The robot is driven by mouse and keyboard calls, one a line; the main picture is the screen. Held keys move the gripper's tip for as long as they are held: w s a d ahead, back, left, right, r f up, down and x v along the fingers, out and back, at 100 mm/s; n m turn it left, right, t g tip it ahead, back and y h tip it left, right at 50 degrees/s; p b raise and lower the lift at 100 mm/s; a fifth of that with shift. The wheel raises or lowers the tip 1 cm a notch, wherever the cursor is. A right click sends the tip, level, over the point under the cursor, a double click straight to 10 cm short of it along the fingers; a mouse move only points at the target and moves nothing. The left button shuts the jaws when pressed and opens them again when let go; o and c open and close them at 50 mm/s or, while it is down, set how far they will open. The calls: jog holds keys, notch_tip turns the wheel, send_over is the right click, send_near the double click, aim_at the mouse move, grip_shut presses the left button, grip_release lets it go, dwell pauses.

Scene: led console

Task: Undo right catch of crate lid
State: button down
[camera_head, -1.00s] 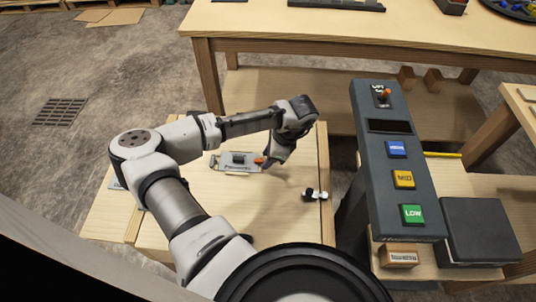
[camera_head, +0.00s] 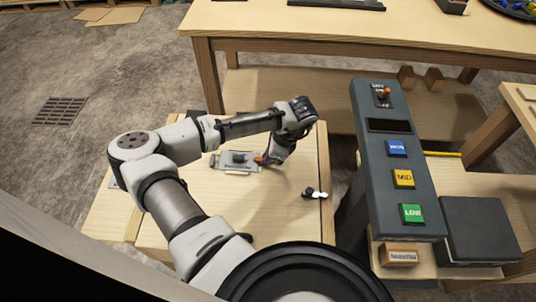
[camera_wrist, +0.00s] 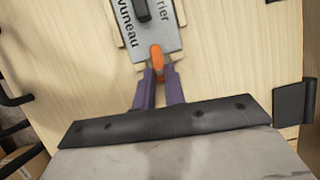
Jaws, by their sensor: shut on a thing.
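The wooden crate lid (camera_head: 220,215) lies flat below my arm. A grey metal plate (camera_head: 228,164) with lettering and a black knob is on its far part; the plate (camera_wrist: 172,41) also shows at the top of the wrist view. An orange tab (camera_wrist: 157,57) sticks out from the plate's near end. My gripper (camera_wrist: 159,72) is shut on this tab with its purple fingertips; in the head view my gripper (camera_head: 270,160) is at the plate's right end. A small black-and-white fitting (camera_head: 315,194), perhaps a catch, sits at the lid's right edge, apart from my gripper.
A dark console (camera_head: 375,175) with blue, yellow and green buttons stands close to the right. A dark box (camera_head: 480,228) is beside it. A wooden workbench (camera_head: 285,28) runs behind. The lid's near part is clear.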

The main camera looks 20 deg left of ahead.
jog(key=m, duration=0.2)
jog(key=m+t, duration=0.1)
jog(key=m, duration=0.1)
jog(key=shift+s+t, duration=0.2)
jog(key=shift+t, duration=0.1)
jog(key=m, duration=0.1)
jog(key=m+t, duration=0.1)
jog(key=m, duration=0.1)
jog(key=m+t, duration=0.1)
jog(key=m, duration=0.1)
jog(key=shift+s+a+h, duration=0.15)
jog(key=shift+s+h, duration=0.1)
jog(key=shift+h, duration=0.05)
jog(key=m+t+h+p, duration=0.1)
jog(key=m, duration=0.3)
jog(key=shift+s+a+r+m, duration=0.1)
jog(key=shift+m, duration=0.3)
jog(key=shift+a+m+t+h+p, duration=0.1)
jog(key=shift+m+t+h+p, duration=0.1)
jog(key=shift+m+h+p, duration=0.45)
jog(key=shift+a+m+t+h+p, duration=0.1)
jog(key=shift+m+t+h+p, duration=0.1)
jog(key=shift+m, duration=0.85)
jog(key=shift+d, duration=0.1)
jog(key=c, duration=1.5)
grip_release()
jog(key=shift+o, duration=0.2)
jog(key=shift+s, duration=0.1)
